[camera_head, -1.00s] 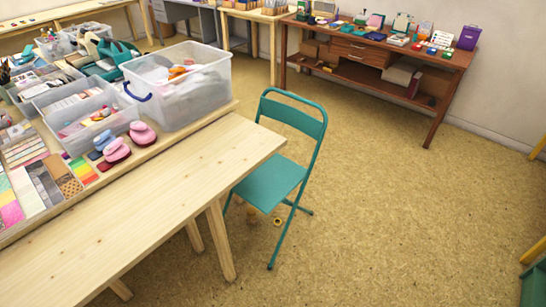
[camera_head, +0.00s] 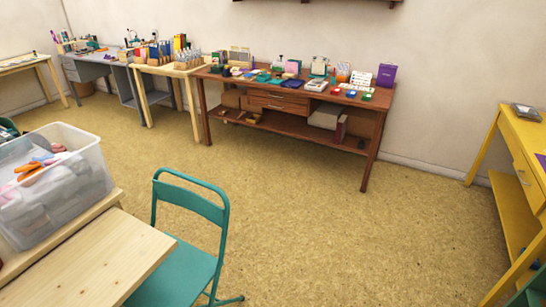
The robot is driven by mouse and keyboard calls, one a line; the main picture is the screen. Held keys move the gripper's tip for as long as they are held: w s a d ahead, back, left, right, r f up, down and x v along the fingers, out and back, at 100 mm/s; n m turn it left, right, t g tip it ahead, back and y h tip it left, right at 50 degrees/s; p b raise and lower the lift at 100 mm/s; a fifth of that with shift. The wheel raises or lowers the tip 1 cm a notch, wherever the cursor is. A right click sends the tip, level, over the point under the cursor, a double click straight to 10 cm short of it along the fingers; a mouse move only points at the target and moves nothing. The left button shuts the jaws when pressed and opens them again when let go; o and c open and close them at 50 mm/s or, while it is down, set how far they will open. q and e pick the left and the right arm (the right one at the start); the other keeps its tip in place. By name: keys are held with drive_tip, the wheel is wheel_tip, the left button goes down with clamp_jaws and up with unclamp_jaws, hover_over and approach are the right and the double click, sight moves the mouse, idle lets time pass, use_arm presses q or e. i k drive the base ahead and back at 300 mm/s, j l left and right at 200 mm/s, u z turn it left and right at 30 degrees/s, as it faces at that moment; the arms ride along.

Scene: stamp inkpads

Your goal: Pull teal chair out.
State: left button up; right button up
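The teal chair (camera_head: 190,207) is a metal folding chair at the lower left. It stands upright by the right end of the light wooden table (camera_head: 95,262). Its backrest faces up and away from the table, and its seat (camera_head: 178,277) is partly hidden by the table's edge. Neither of my grippers is in view.
A clear plastic bin (camera_head: 55,190) sits on the table's back corner. A brown wooden desk (camera_head: 385,100) with stamps and inkpads stands along the back wall. A yellow desk (camera_head: 522,150) stands at the right. The floor (camera_head: 330,235) between them is clear.

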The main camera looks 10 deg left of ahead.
sight(179, 281)
drive_tip(key=i+l+z, duration=0.2)
drive_tip(key=i, duration=0.65)
drive_tip(key=i+z, duration=0.15)
drive_tip(key=i, duration=0.7)
drive_tip(key=i+u, duration=0.45)
drive_tip(key=i+l+u, duration=0.1)
drive_tip(key=i+u, duration=0.25)
drive_tip(key=u, duration=0.15)
drive_tip(key=i+l+u, duration=0.25)
drive_tip(key=u, duration=0.2)
drive_tip(key=i+l, duration=0.05)
drive_tip(key=i, duration=0.05)
